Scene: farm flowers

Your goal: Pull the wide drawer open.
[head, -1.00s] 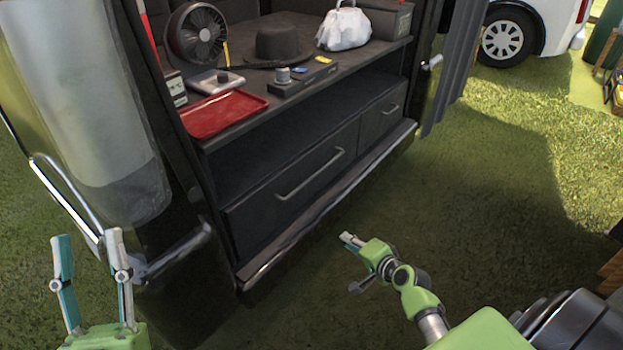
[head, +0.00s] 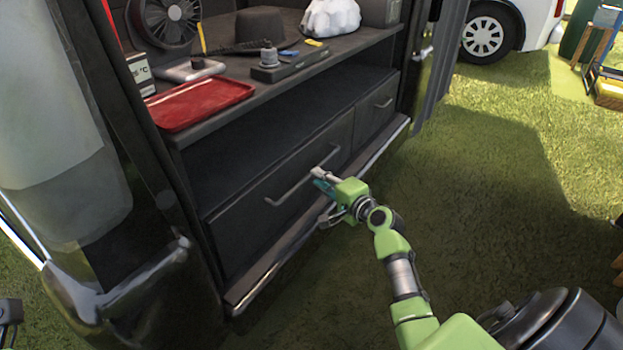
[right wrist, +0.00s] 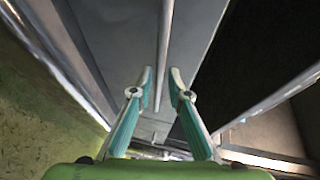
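The wide drawer (head: 243,222) is a dark front low in the black cabinet, at the centre-left of the head view. It looks shut, about flush with the narrow drawer beside it. Its grey bar handle (head: 283,193) runs along the front. In the right wrist view, the handle (right wrist: 164,40) runs between the two open fingertips (right wrist: 161,72), with a small gap on each side.
A narrow drawer (head: 376,107) with its own handle is at the right. A silver sill (head: 290,248) runs below the drawers. Above, a shelf holds a red tray (head: 200,102), a black hat (head: 258,28) and a fan. Open grass (head: 480,190) lies to the right.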

